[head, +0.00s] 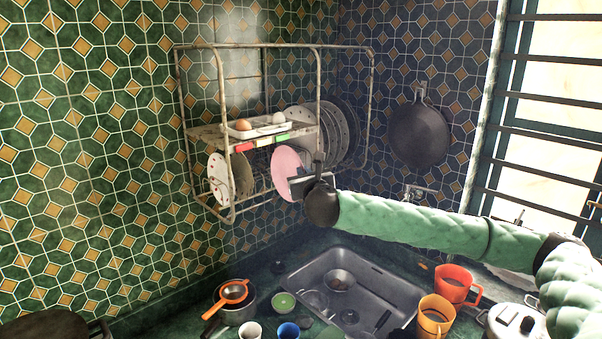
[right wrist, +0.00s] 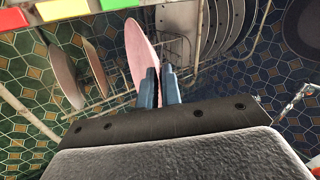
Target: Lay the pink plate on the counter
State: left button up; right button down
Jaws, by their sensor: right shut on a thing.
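The pink plate (head: 284,168) stands on edge in the wall-mounted dish rack (head: 205,133), partly hidden by my gripper. My right gripper (head: 299,184) reaches it from the right. In the right wrist view the two fingers (right wrist: 158,88) are shut on the near edge of the pink plate (right wrist: 138,52), which stands upright among the rack wires. The counter (head: 165,292) lies below, dark green and partly covered by kitchenware. My left gripper is not in view.
An egg tray (head: 257,127) sits on the rack's shelf. Below are a sink (head: 367,279), an orange strainer (head: 233,291), cups, orange mugs (head: 455,283) and a pot (head: 513,322).

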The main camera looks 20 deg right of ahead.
jog(key=shift+s+d, duration=0.25)
jog(key=shift+s, duration=0.4)
jog(key=shift+s+d, duration=0.2)
jog(key=shift+s, duration=0.45)
dwell(0.8)
